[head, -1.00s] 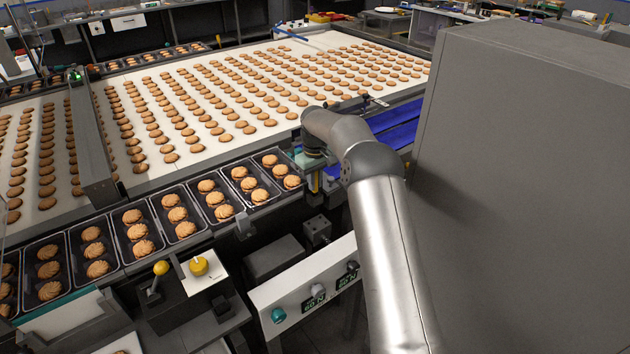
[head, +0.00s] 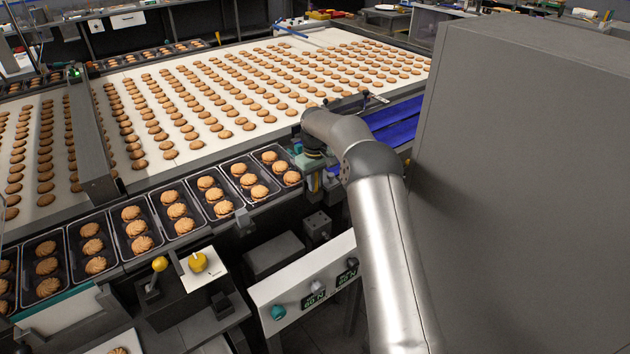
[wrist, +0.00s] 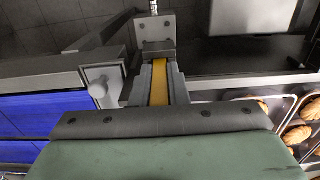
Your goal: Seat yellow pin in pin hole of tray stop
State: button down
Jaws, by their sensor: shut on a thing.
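My gripper (wrist: 160,88) is shut on the yellow pin (wrist: 159,84), which shows as a yellow strip between the two grey fingers in the wrist view. The pin's far end is hidden. Just beyond the fingertips is a grey bolted bracket (wrist: 168,24), which may be the tray stop. No pin hole is visible, and I cannot tell whether the pin touches the bracket.
Black biscuit trays (head: 187,240) line the front of the white belt (head: 215,152). A blue belt (head: 395,124) lies beyond my arm. A large grey cabinet (head: 540,190) blocks the right side. A control panel (head: 300,294) and yellow-knobbed lever (head: 159,264) stand in front.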

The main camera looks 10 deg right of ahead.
jog(key=shift+f, duration=0.55)
jog(key=c, duration=1.3)
grip_release()
jog(key=shift+c, duration=0.2)
notch_tip(320, 180, up, 18)
jog(key=b, duration=0.1)
jog(key=shift+f, duration=0.2)
